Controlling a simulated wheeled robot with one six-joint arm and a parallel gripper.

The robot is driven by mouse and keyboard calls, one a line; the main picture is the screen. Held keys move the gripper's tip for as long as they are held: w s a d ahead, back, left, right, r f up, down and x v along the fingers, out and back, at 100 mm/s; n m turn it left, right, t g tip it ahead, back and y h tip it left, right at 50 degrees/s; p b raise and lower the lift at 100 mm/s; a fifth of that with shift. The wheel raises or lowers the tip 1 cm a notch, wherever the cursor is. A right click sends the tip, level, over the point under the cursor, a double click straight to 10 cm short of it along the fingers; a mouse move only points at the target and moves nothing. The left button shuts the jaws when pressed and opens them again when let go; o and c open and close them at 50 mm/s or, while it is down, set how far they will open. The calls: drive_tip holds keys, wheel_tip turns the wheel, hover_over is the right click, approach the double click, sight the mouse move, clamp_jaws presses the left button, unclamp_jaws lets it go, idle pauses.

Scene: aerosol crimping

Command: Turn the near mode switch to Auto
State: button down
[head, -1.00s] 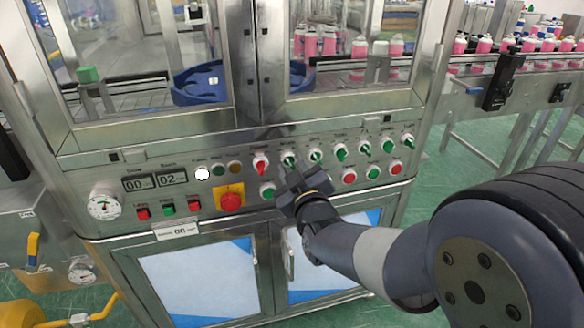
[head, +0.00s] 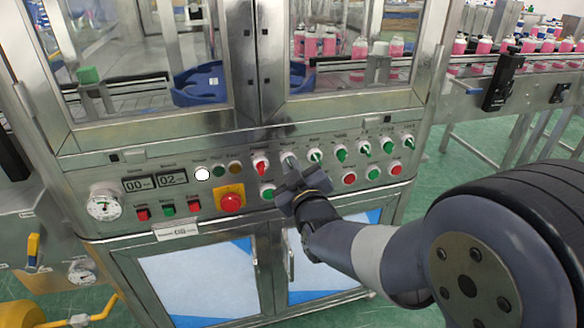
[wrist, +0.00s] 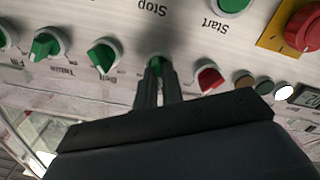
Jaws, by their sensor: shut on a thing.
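The control panel (head: 330,185) has an upper row of rotary switches. My gripper (head: 290,162) is at the second switch from the left in that row. In the wrist view my gripper (wrist: 157,75) has its two fingers closed around this switch's green knob (wrist: 156,60), and only the knob's top edge shows. Its label is hidden, so I cannot read its position. Beside it is a switch with a red handle (head: 260,165), also seen in the wrist view (wrist: 208,79). On the other side is a green switch (head: 315,155), labelled Belt in the wrist view (wrist: 104,55).
A red emergency button (head: 231,202) on a yellow plate is at the panel's left. Green and red push buttons, such as this red one (head: 349,178), sit just below the switches. Cabinet doors with handles lie underneath. Pink bottles (head: 480,45) stand on a conveyor at right.

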drive_tip(key=shift+f+m+b, duration=0.1)
drive_tip(key=shift+m+b, duration=0.2)
drive_tip(key=shift+b, duration=0.1)
drive_tip(key=m+b, duration=0.2)
drive_tip(key=b, duration=0.1)
drive_tip(key=shift+f+m, duration=0.1)
drive_tip(key=shift+m, duration=0.3)
drive_tip(key=shift+d+m+b, duration=0.2)
drive_tip(key=shift+m+b, duration=3.65)
drive_tip(key=shift+m, duration=0.45)
drive_tip(key=shift+r, duration=0.2)
drive_tip(key=c, duration=1.5)
unclamp_jaws()
drive_tip(key=shift+c, duration=0.2)
